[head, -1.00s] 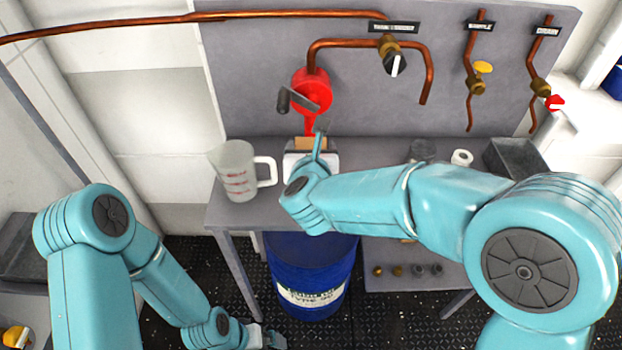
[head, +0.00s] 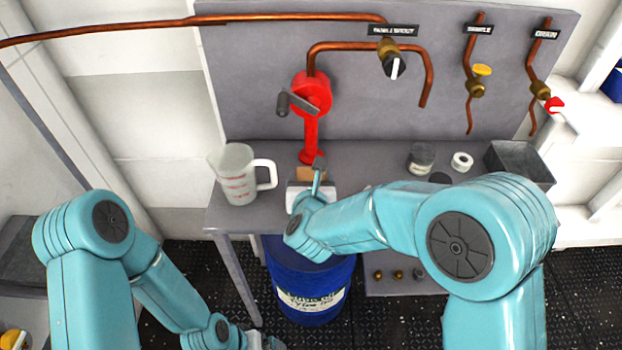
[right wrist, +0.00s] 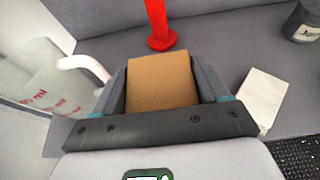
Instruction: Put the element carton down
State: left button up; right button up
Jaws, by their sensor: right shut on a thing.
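The element carton is a plain brown box (right wrist: 160,82) between the two grey fingers of my right gripper (right wrist: 162,92) in the right wrist view. My right gripper is shut on it. In the head view the carton (head: 307,173) shows as a small brown patch above the grey bench (head: 365,160), just in front of the red pump's foot. My right gripper (head: 311,184) is partly covered by my own wrist there. I cannot tell whether the carton touches the bench. My left gripper (head: 268,342) is low at the bottom edge, mostly cut off, its jaws unclear.
A measuring jug (head: 237,178) stands left of the carton. The red hand pump (head: 311,120) is behind it. A jar (head: 421,158), a white roll (head: 462,161) and a grey bin (head: 518,163) stand to the right. A white flat item (right wrist: 262,98) lies right of the gripper.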

jog(key=o, duration=1.5)
jog(key=shift+w+f, duration=0.1)
jog(key=shift+r+p, duration=0.2)
jog(key=shift+p, duration=0.1)
jog(key=b+v, duration=0.1)
jog(key=v, duration=1.1)
jog(key=shift+b, duration=0.4)
